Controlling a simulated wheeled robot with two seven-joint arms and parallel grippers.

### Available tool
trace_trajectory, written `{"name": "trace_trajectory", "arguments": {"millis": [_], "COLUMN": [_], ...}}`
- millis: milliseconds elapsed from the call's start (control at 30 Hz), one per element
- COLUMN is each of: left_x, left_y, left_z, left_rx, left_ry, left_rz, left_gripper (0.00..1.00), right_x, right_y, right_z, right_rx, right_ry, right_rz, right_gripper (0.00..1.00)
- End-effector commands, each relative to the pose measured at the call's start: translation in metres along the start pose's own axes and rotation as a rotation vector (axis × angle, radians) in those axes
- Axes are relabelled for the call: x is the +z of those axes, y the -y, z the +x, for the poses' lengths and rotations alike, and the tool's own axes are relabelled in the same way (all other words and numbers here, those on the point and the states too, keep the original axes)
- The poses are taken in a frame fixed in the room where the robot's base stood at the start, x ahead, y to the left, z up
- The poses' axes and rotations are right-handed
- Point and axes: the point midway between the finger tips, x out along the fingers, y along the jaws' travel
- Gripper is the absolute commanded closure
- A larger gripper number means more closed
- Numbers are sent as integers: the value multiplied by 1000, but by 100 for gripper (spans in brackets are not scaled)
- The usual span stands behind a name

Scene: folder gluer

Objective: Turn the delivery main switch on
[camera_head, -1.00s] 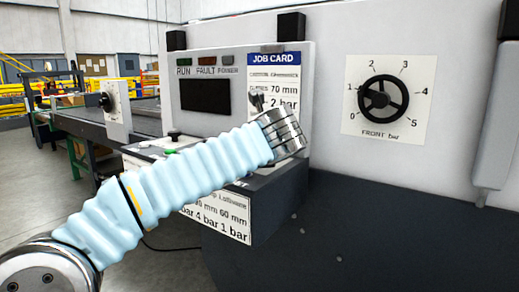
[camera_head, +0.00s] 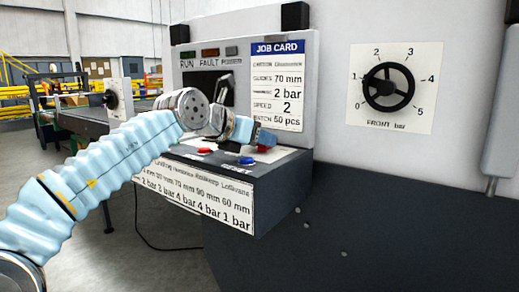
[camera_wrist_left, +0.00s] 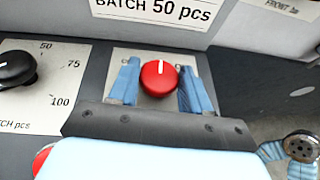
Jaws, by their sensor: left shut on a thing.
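The delivery main switch is a red round knob (camera_wrist_left: 158,78) with a white mark, on a pale plate on the console. In the left wrist view the mark points to the top of the picture; the plate's lettering is too small and covered to read. My left gripper (camera_wrist_left: 160,88) is shut on the knob, one blue finger on each side. In the head view my left gripper (camera_head: 268,138) is at the console's right end, and only a sliver of the red knob (camera_head: 264,149) shows beneath it. My right gripper is in neither view.
A red button (camera_head: 204,151) and a blue button (camera_head: 246,161) sit on the console in front of the gripper. A black batch knob (camera_wrist_left: 15,68) is left of the switch. The job card (camera_head: 277,85) stands behind. A front bar dial (camera_head: 388,87) is on the right wall panel.

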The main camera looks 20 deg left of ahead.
Motion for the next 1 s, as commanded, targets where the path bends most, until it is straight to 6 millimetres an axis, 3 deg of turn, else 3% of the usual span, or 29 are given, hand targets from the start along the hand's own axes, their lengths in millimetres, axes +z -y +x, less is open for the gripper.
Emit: {"name": "trace_trajectory", "arguments": {"millis": [67, 233, 600, 1000], "left_x": [-6, -1, 5, 2], "left_y": [-6, -6, -9, -10], "left_z": [4, 2, 2, 4], "left_rx": [-67, -221, -498, -643], "left_ry": [4, 1, -3, -5], "left_rz": [19, 83, 203, 266], "left_gripper": [82, 82, 82, 82], "right_x": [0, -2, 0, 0], "right_y": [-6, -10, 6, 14], "right_z": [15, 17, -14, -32], "right_rx": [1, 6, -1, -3], "right_ry": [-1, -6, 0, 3], "right_rz": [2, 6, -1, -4], "right_gripper": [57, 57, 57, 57]}}
